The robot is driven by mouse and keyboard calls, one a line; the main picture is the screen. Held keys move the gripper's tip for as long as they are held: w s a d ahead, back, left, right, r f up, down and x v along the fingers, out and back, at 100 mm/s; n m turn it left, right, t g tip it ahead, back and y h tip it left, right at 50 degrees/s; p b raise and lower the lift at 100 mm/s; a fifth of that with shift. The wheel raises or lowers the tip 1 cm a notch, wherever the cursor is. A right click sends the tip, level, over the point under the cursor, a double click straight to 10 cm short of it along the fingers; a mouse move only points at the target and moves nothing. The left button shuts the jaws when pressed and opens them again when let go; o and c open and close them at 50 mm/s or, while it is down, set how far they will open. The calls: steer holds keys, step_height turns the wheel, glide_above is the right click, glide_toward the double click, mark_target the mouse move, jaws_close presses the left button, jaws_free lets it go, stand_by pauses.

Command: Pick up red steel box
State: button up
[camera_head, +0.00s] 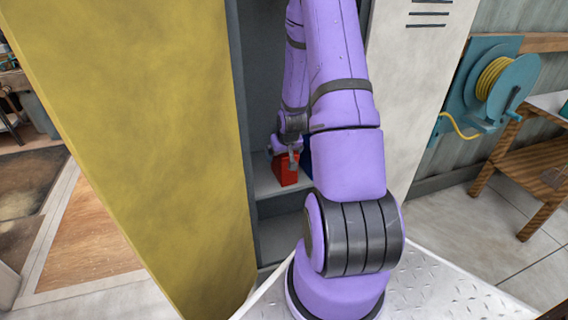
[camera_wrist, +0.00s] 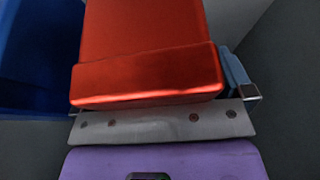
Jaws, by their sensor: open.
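The red steel box (camera_head: 287,177) stands on a grey shelf inside the tall locker. In the wrist view the red box (camera_wrist: 145,60) fills the upper middle, very close to my gripper's grey palm plate. My gripper (camera_head: 292,158) is open at the box in the head view. One finger shows just right of the box in the wrist view; the other finger is hidden. I cannot tell whether the fingers touch the box.
A blue object (camera_head: 307,160) stands on the shelf beside the red box, partly hidden by my arm. The yellow locker door (camera_head: 140,120) stands at left. Locker walls bound the space. A teal hose reel (camera_head: 500,82) and wooden table (camera_head: 540,165) are at right.

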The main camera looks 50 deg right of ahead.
steer(key=shift+c, duration=0.2)
steer(key=c, duration=1.3)
steer(key=shift+c, duration=0.2)
steer(key=shift+r, duration=0.1)
